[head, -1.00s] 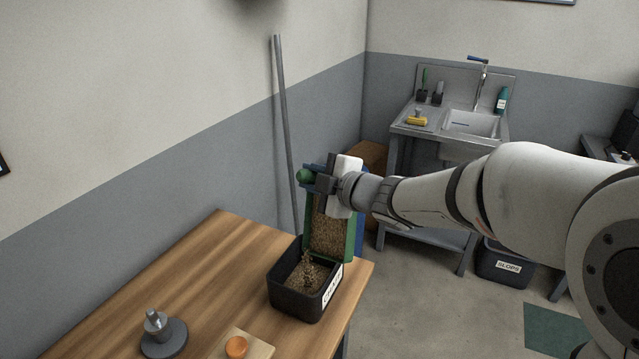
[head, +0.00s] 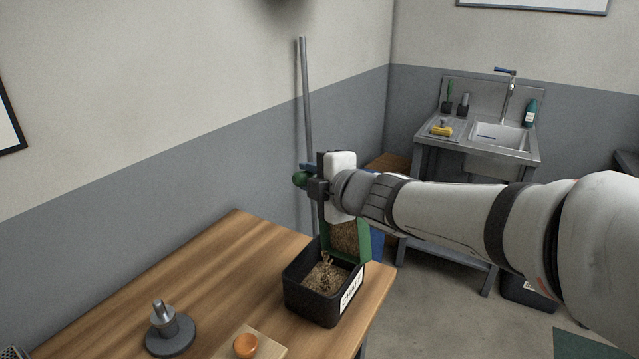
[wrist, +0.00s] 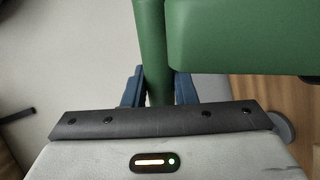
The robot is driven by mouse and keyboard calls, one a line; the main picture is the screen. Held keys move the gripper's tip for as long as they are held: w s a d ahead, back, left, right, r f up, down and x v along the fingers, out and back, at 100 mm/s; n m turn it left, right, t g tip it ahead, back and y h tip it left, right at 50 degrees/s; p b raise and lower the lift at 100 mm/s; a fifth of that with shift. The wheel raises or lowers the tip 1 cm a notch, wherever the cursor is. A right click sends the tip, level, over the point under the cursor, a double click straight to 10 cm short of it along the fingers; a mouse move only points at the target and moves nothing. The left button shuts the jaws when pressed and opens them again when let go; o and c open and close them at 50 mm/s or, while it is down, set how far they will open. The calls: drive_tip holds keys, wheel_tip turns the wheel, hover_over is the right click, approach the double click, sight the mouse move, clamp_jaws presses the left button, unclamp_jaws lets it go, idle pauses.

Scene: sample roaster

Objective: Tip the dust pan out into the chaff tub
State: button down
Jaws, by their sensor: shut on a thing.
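The green dust pan (head: 364,243) is tilted steeply over the chaff tub, its lower edge at the tub's far right side. Brown chaff lies on the pan's face and some falls into the tub. The black chaff tub (head: 309,303) stands on the wooden table with a white label on its front and chaff inside. My gripper (head: 309,183) is above the tub, shut on the pan's green handle. In the wrist view the blue fingers (wrist: 154,88) close on both sides of the green handle, and the pan's green underside (wrist: 245,40) fills the upper right.
The wooden table (head: 215,265) also holds a grey tamper-like metal piece (head: 170,332) and an orange knob-like thing (head: 246,345) on a small board. A grey pole (head: 306,110) leans at the wall behind. A sink (head: 495,136) stands at the back right.

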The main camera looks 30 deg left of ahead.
drive_tip(key=s+a+f+n+t+b, duration=0.1)
drive_tip(key=s+b, duration=0.3)
drive_tip(key=b, duration=0.4)
drive_tip(key=s+a+f+n+t+h+b, duration=0.1)
drive_tip(key=s+a+f+n+b, duration=0.3)
drive_tip(key=b, duration=0.4)
drive_tip(key=shift+s+n+b, duration=0.15)
drive_tip(key=shift+n+b, duration=0.15)
idle(0.6)
idle(1.3)
drive_tip(key=shift+r, duration=0.1)
wheel_tip(320, 180, up, 3)
drive_tip(key=p, duration=0.2)
drive_tip(key=shift+p, duration=0.4)
drive_tip(key=shift+p, duration=0.5)
